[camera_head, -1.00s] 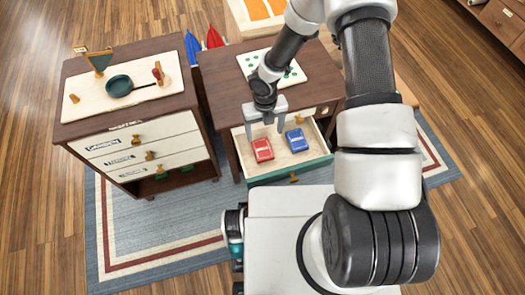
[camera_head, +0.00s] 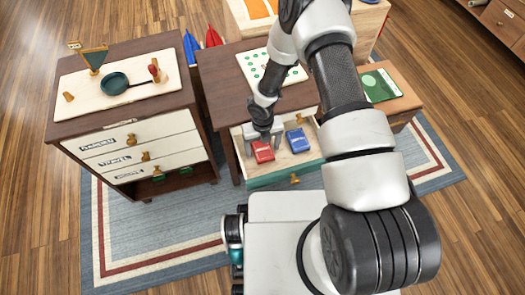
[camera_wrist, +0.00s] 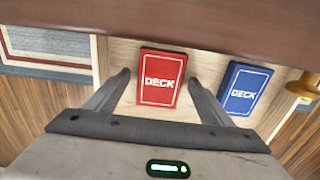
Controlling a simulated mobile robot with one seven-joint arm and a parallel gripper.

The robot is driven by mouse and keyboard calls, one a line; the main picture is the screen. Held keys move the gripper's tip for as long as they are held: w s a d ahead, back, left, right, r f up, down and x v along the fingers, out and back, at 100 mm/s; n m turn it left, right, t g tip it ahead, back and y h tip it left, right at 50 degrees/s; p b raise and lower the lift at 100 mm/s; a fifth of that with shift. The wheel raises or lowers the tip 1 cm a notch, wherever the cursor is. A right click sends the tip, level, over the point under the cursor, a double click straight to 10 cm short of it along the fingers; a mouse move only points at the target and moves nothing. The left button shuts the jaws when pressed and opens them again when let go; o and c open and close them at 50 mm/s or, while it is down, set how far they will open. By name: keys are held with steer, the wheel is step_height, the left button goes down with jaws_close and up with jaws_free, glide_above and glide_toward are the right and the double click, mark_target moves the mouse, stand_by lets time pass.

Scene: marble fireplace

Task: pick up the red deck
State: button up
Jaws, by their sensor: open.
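The red deck (camera_head: 263,152) lies flat in the open drawer (camera_head: 310,157) of the brown table. In the wrist view the red deck (camera_wrist: 161,79) shows its white "DECK" lettering. My gripper (camera_head: 263,137) is open and reaches down over the drawer. In the wrist view its two fingers (camera_wrist: 158,84) are spread wide, one on each side of the red deck, with gaps and nothing held. The blue deck (camera_head: 297,140) lies beside the red one, to its right; it also shows in the wrist view (camera_wrist: 244,89), just outside the right finger.
The table's top edge (camera_wrist: 160,22) crosses close above the decks in the wrist view. A cabinet (camera_head: 140,150) with labelled drawers stands to the left. A low table with a green board (camera_head: 380,85) stands to the right.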

steer(key=shift+r, duration=0.1)
steer(key=c, duration=1.2)
